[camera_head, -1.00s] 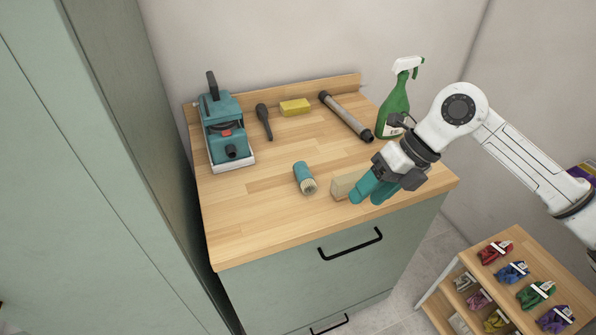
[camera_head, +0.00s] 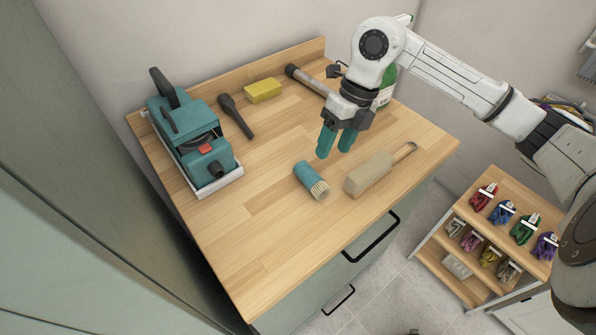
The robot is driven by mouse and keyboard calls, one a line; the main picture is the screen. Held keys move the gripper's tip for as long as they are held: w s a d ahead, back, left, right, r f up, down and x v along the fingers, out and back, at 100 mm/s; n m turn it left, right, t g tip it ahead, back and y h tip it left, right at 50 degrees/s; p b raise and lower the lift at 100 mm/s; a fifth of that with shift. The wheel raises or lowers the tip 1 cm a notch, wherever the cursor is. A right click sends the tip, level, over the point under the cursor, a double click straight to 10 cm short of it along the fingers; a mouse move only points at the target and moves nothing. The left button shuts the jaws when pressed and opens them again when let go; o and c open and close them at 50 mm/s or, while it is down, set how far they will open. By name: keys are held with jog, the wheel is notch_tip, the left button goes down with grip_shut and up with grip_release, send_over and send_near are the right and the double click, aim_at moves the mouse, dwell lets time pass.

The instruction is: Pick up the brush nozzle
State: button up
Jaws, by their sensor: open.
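The brush nozzle (camera_head: 309,179) is a short teal cylinder with pale bristles at one end. It lies on its side on the wooden countertop (camera_head: 270,225), bristles toward the lower right. My gripper (camera_head: 336,152), with two teal fingers, hangs above the countertop up and to the right of the brush nozzle. Its fingers point down and are apart, with nothing visible between them. The brush nozzle is fully in view.
A wooden block brush (camera_head: 368,175) lies right of the nozzle. A teal machine (camera_head: 193,135), dark nozzle (camera_head: 236,116), yellow sponge (camera_head: 263,90) and grey tube (camera_head: 308,80) stand or lie behind. My arm partly hides a green spray bottle (camera_head: 387,87). The front left countertop is clear.

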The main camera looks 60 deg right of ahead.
jog(key=p, duration=0.1)
send_over(319, 180)
jog(key=d, duration=0.2)
jog(key=f, duration=0.4)
jog(key=shift+s+f, duration=0.2)
jog(key=shift+f, duration=0.2)
jog(key=shift+p+x, duration=1)
jog(key=shift+x, duration=1.7)
jog(key=shift+s+a, duration=0.1)
jog(key=shift+s, duration=0.05)
jog(key=c, duration=0.8)
jog(key=shift+c, duration=0.2)
jog(key=shift+r, duration=0.15)
